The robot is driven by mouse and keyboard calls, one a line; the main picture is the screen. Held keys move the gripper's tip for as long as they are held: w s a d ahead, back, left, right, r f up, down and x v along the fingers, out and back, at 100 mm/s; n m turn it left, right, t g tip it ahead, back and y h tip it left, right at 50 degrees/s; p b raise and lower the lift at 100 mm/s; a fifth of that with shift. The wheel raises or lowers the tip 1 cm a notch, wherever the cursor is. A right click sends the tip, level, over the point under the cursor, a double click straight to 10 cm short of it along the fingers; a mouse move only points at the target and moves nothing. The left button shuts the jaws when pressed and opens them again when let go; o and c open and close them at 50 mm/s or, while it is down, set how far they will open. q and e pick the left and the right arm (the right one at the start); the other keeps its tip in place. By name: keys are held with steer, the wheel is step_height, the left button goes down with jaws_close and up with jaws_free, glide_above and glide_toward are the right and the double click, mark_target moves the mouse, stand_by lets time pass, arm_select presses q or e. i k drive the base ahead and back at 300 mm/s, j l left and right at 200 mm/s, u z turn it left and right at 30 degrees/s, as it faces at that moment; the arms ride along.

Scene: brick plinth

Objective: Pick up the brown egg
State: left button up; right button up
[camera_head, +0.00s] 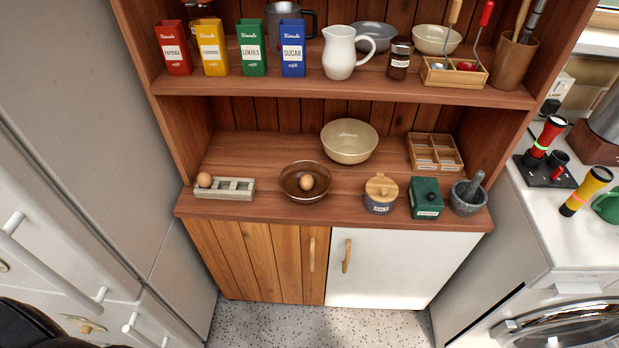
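A brown egg (205,180) sits at the left end of a pale wooden holder (241,187) on the lower shelf of the wooden cabinet. Another brown egg (307,183) lies inside a brown glass bowl (303,197), to the right of the holder. The two eggs look alike in colour. Neither of my grippers shows in the head view.
A cream bowl (349,141) and a divided wooden box (435,153) stand further back. A lidded salt jar (380,195), a green box (425,198) and a grey mortar (468,197) line the front right. Another loaded shelf (250,86) hangs above. A fridge (95,130) stands left.

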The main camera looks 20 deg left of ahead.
mark_target(204, 179)
steer(key=u, duration=1.3)
